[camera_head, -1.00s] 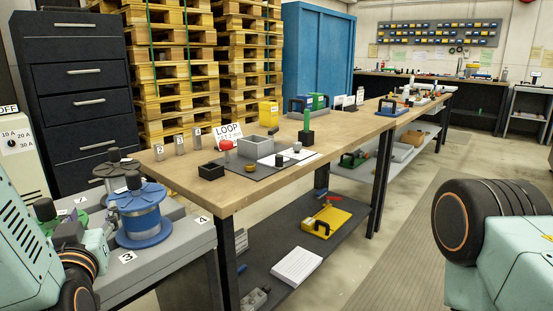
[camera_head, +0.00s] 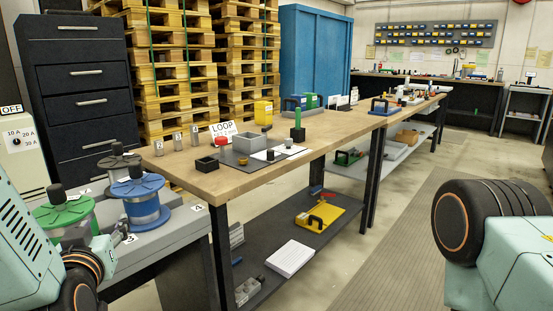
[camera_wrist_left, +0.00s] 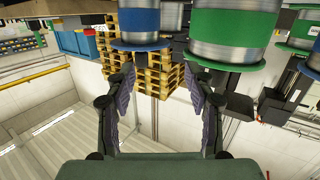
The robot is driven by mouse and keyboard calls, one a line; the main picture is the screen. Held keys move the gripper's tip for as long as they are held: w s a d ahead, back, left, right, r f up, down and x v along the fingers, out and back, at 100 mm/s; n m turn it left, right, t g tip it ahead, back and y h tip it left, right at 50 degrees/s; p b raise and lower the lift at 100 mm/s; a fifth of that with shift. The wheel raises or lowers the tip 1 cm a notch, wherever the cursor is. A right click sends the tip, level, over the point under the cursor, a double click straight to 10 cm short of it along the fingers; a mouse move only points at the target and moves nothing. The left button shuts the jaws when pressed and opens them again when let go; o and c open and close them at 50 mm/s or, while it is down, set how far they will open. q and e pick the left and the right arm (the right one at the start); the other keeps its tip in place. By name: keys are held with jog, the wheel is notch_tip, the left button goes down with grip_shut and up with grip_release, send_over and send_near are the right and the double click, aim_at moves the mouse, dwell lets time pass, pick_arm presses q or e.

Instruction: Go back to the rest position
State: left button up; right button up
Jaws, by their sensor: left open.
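My left gripper (camera_wrist_left: 162,74) is open and empty in the left wrist view, its two dark fingers apart below the spools. In the head view only a small part of it (camera_head: 119,237) shows, low beside the grey spool stand (camera_head: 192,237). On the stand are a green-topped spool (camera_head: 66,218), a blue-topped spool (camera_head: 139,203) and a grey-topped spool (camera_head: 118,164). The green spool (camera_wrist_left: 233,38) and blue spool (camera_wrist_left: 138,22) look upside down in the left wrist view. The right gripper is not in view.
A long wooden workbench (camera_head: 208,184) with small parts and a LOOP sign (camera_head: 222,129) stands beyond the stand. A dark drawer cabinet (camera_head: 88,100) and stacked pallets (camera_head: 170,75) are behind. The floor at right (camera_head: 385,240) is clear.

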pick_arm(q)
jog(key=s+d+f+m+g+h+p, duration=0.1)
jog(key=s+d+f+g+h, duration=0.2)
jog(key=f, duration=0.7)
jog(key=s+d+f+m+g+h, duration=0.1)
jog(key=s+d+f+g, duration=0.3)
jog(key=f, duration=0.5)
jog(key=s+f+g, duration=0.3)
jog(key=s+f, duration=0.1)
jog(key=s, duration=0.4)
jog(key=s+d+f+m+g+h+p, duration=0.1)
jog(key=s+f+g, duration=0.1)
jog(key=s+f, duration=0.3)
jog(key=s+f+m+g+p, duration=0.1)
jog(key=s+f+g, duration=0.2)
jog(key=s, duration=0.9)
jog(key=shift+s+d+f+g, duration=0.25)
jog(key=shift+s+f+g, duration=0.1)
jog(key=shift+f, duration=0.5)
